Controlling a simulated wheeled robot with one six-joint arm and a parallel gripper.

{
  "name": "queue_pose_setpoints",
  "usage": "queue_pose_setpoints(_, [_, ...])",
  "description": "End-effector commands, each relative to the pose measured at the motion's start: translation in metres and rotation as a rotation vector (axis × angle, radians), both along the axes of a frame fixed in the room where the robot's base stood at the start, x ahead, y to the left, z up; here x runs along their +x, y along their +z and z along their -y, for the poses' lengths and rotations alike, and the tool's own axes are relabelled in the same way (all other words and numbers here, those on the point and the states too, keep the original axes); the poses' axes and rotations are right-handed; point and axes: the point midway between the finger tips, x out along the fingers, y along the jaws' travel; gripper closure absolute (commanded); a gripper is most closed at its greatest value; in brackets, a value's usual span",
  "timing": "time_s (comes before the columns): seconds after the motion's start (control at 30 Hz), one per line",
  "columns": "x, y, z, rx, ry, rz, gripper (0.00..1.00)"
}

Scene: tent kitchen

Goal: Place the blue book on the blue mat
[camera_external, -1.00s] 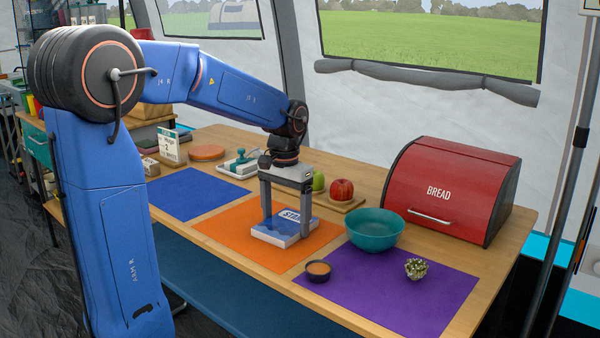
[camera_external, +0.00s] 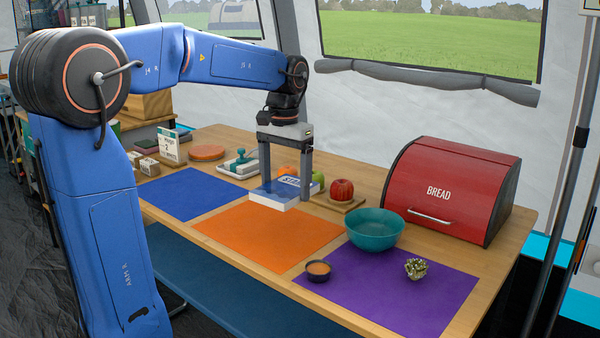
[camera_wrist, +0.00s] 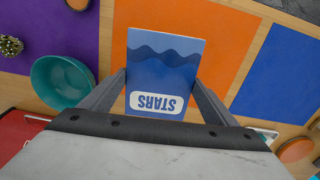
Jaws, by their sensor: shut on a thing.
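The blue book (camera_external: 270,196), with "STARS" on a white label and pale page edges, is in my gripper (camera_external: 285,190). The fingers press on its two sides, one on each side; the wrist view shows its cover (camera_wrist: 163,62) facing the camera. The book looks raised above the table, over the back of the orange mat (camera_external: 275,238). The blue mat (camera_external: 187,196) lies flat to the left of the orange mat and is bare. In the wrist view the blue mat (camera_wrist: 283,75) is at the right, apart from the book.
A purple mat (camera_external: 385,300) at the right bears a small dark bowl (camera_external: 318,270) and a plant (camera_external: 416,268). A teal bowl (camera_external: 374,230), red bread box (camera_external: 452,190), apple board (camera_external: 338,204) and white tray with a teal item (camera_external: 240,166) stand nearby.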

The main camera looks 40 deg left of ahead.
Motion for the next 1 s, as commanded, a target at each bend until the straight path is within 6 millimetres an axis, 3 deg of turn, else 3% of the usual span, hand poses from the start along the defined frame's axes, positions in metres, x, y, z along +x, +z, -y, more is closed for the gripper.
queue_pose_setpoints(0.2, [0.001,0.005,-0.003,0.000,0.000,0.001,0.45])
queue_pose_setpoints(0.37, [0.007,0.006,-0.024,0.000,0.000,0.001,0.45])
queue_pose_setpoints(0.7, [0.021,0.009,-0.119,0.000,-0.016,0.000,0.45])
queue_pose_setpoints(1.0, [0.016,0.010,-0.212,0.000,-0.034,0.001,0.45])
